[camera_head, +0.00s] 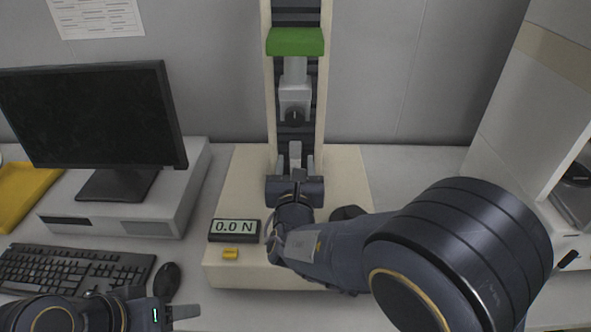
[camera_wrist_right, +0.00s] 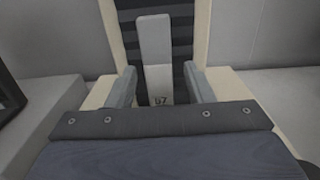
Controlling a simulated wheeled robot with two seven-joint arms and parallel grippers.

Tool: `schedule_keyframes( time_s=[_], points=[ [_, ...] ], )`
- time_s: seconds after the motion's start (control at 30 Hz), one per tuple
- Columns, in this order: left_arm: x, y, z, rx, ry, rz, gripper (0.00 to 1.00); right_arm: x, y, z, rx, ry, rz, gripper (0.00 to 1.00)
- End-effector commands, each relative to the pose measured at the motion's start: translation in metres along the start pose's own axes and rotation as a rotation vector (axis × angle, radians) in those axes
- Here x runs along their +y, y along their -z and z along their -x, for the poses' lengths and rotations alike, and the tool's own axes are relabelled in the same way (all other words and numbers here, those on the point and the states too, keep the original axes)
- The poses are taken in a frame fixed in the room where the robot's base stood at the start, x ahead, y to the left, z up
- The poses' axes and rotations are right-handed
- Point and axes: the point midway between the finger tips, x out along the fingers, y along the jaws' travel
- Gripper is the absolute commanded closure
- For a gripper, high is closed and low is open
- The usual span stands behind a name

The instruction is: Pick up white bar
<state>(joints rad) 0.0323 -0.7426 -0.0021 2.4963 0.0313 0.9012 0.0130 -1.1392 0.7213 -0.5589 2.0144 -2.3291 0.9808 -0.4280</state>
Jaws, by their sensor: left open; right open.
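The white bar (camera_wrist_right: 155,50) stands upright in the right wrist view, with dark marks near its lower end. It is between the two fingers of my right gripper (camera_wrist_right: 160,88), with a gap on each side. In the head view the bar (camera_head: 295,152) shows as a short light piece at the test stand, just beyond my right gripper (camera_head: 296,165). My right gripper is open around the bar. The bar's lower end is hidden behind the gripper body. My left gripper (camera_head: 180,312) is open at the bottom left, away from the bar; only part of it shows.
The test stand has a beige base (camera_head: 238,180), a tall column with a green block (camera_head: 296,42) and a grey clamp (camera_head: 295,95) above the bar. A force display (camera_head: 234,230) reads 0.0 N. A monitor (camera_head: 90,115), keyboard (camera_head: 75,270) and mouse (camera_head: 167,281) are at left.

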Motion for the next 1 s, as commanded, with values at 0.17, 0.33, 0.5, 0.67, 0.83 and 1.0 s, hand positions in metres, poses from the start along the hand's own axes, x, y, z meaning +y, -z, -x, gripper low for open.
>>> schedule_keyframes(
  time_s=[0.17,0.33,0.5,0.67,0.83,1.0],
  points=[
    [0.0,0.0,0.0,0.0,0.0,0.0,0.44,0.0,0.0,0.0,0.0,0.0,0.0,0.55],
    [0.0,0.0,0.0,0.0,0.0,0.0,0.44,0.0,0.0,0.0,0.001,0.0,-0.001,0.78],
    [0.0,0.0,0.0,0.0,0.0,0.0,0.44,0.0,0.0,0.001,0.001,0.0,-0.001,1.0],
    [0.0,0.0,0.0,0.0,0.0,0.0,0.44,0.0,0.0,0.001,0.0,0.0,-0.001,1.0],
    [0.0,0.0,0.0,0.0,0.0,0.0,0.44,0.0,-0.003,0.002,0.0,0.0,-0.003,1.0],
    [0.001,0.001,0.001,0.0,0.0,0.0,0.44,0.0,-0.018,0.005,-0.001,0.0,-0.005,1.0]
  ],
)
